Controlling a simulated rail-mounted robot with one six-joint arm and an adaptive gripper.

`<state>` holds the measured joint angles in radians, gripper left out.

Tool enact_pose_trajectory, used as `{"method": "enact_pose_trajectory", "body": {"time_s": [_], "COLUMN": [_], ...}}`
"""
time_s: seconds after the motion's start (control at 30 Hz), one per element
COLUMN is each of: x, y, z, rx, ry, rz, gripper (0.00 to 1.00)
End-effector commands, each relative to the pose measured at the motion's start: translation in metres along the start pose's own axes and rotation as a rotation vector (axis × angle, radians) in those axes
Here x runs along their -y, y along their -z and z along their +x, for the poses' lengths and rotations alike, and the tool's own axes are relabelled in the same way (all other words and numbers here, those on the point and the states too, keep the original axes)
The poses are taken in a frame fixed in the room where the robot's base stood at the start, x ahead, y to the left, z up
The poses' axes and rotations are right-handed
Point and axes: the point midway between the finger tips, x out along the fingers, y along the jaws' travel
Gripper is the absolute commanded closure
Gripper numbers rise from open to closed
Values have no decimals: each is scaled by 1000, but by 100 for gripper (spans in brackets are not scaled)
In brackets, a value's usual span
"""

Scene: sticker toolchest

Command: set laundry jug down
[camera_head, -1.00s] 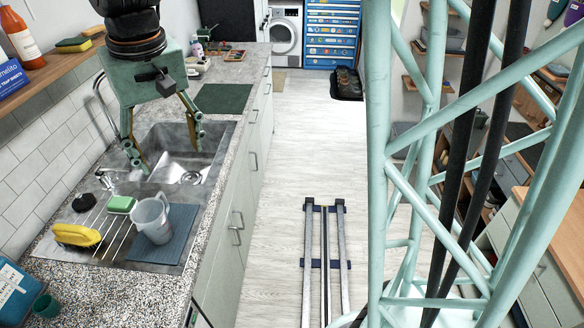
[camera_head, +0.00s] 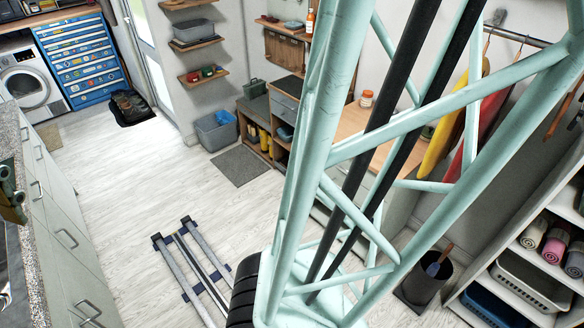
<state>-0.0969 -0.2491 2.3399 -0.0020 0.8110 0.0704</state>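Only a small part of my gripper (camera_head: 12,196) shows at the left edge, beside the stone-topped counter (camera_head: 32,185). Its fingertips are cut off or unclear, so I cannot tell whether it is open or holds anything. No laundry jug can be made out in the current view. The drainboard and the sink's main part lie outside the frame.
My pale green lattice column fills the middle right. A washing machine (camera_head: 26,88) and blue toolchest (camera_head: 80,60) stand at the back left. Floor rails (camera_head: 190,262) lie on open pale floor. A wooden bench (camera_head: 350,133) and white shelving (camera_head: 540,255) stand at right.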

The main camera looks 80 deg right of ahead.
Motion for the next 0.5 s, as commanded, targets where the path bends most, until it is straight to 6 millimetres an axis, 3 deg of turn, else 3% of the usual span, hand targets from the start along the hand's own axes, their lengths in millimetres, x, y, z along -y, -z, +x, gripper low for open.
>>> {"method": "enact_pose_trajectory", "body": {"time_s": [0.5], "x": [-23], "y": [-79], "z": [-38], "rx": [-61], "ry": [-12], "rz": [14], "gripper": [39]}}
